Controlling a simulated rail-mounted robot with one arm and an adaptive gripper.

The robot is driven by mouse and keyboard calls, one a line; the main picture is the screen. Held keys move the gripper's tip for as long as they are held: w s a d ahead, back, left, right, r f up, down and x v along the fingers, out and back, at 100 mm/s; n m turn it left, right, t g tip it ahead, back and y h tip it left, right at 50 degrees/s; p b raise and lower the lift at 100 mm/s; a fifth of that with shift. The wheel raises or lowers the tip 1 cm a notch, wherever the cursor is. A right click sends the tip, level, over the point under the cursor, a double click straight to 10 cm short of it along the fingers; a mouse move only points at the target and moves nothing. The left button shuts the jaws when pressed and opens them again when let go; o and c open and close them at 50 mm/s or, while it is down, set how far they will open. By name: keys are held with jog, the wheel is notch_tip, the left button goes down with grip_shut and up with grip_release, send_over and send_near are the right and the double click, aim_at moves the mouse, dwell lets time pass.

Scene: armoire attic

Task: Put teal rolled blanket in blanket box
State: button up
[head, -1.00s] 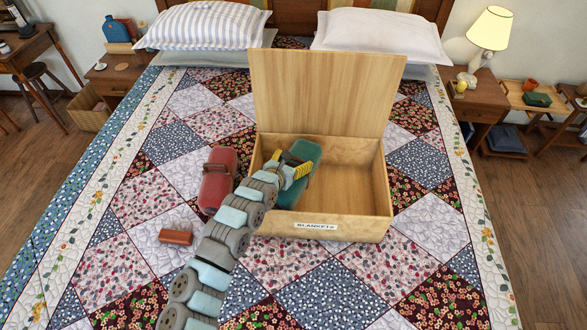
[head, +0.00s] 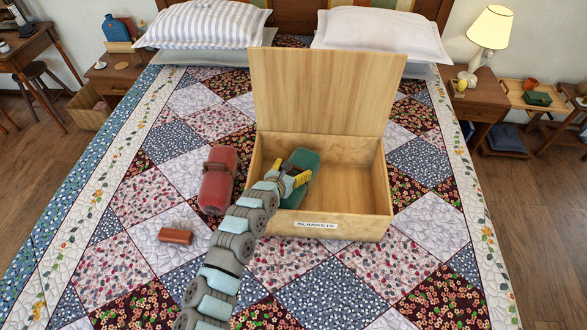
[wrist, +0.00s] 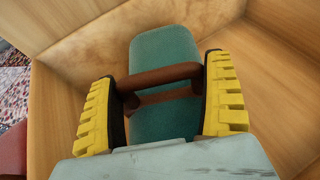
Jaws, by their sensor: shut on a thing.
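The teal rolled blanket (head: 303,162) is inside the left part of the open wooden blanket box (head: 345,230), labelled BLANKETS. The blanket also shows in the wrist view (wrist: 165,55), with a brown strap handle (wrist: 160,76) across it. My gripper (head: 287,175) reaches over the box's front left and is shut on that handle, a yellow finger at each end. Box walls surround the blanket in the wrist view (wrist: 75,50). I cannot tell whether the blanket touches the box floor; its lower part is hidden by my gripper and the box front.
A red rolled blanket (head: 219,180) lies on the quilt just left of the box. A small brown block-like object (head: 175,236) lies further left. The box lid (head: 325,90) stands open at the back. The right part of the box is empty.

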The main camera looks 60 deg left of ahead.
jog(key=shift+f+b, duration=0.3)
jog(key=shift+f, duration=0.2)
jog(key=o, duration=1)
jog(key=shift+o, duration=0.2)
jog(key=shift+r+p, duration=0.5)
jog(key=shift+r, duration=0.25)
jog(key=shift+s+d, duration=0.15)
jog(key=shift+s, duration=0.1)
jog(key=shift+v, duration=5.65)
